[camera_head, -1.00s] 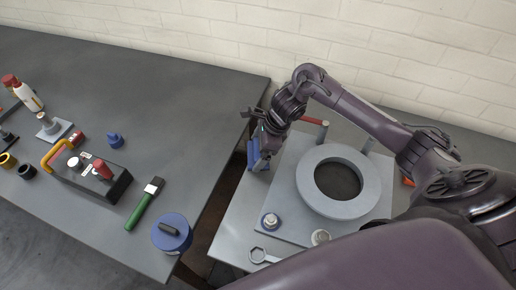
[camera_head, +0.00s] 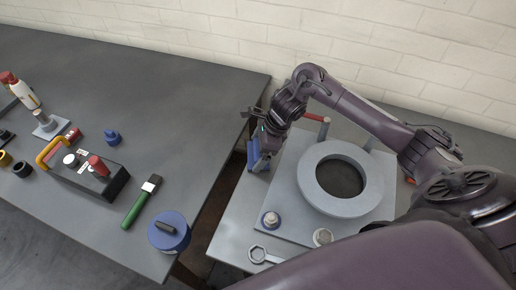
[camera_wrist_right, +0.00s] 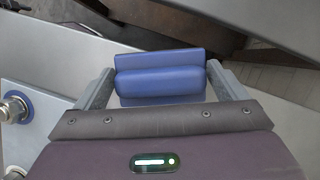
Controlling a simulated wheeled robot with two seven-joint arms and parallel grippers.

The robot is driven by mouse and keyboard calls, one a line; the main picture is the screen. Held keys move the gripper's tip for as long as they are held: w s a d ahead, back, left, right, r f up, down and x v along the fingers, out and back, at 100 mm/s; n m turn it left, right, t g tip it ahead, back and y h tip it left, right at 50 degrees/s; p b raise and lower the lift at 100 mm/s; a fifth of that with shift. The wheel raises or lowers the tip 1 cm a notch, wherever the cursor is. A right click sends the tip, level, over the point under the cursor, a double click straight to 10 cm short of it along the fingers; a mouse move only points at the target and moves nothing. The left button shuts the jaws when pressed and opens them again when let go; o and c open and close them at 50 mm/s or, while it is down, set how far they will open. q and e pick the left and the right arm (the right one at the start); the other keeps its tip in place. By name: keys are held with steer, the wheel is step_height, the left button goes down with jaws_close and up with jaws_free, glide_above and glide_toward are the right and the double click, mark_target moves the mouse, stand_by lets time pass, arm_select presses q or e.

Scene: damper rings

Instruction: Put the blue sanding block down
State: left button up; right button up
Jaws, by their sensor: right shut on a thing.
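The blue sanding block (camera_head: 257,157) is at the far left edge of the right-hand table, beside the grey base plate. In the right wrist view the block (camera_wrist_right: 160,82) sits between the two fingers of my right gripper (camera_wrist_right: 160,90). My right gripper (camera_head: 262,146) is shut on it and points down in the head view. The arm hides part of the block there. I cannot tell whether its underside touches the table. My left gripper is not in view.
A grey plate (camera_head: 292,226) with a large ring (camera_head: 321,203) and bolts lies right of the block. A wrench (camera_head: 262,256) lies in front.

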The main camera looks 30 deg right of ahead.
steer(key=shift+f+b, duration=0.25)
steer(key=shift+b, duration=0.2)
stand_by(0.4)
steer(key=o, duration=0.6)
steer(key=shift+o, duration=0.2)
steer(key=shift+r, duration=0.1)
steer(key=shift+d+r, duration=0.25)
steer(key=shift+r, duration=0.1)
steer(key=v, duration=0.7)
steer(key=shift+s+a+b, duration=0.1)
steer(key=shift+b, duration=0.2)
steer(key=shift+c, duration=0.4)
jaws_close()
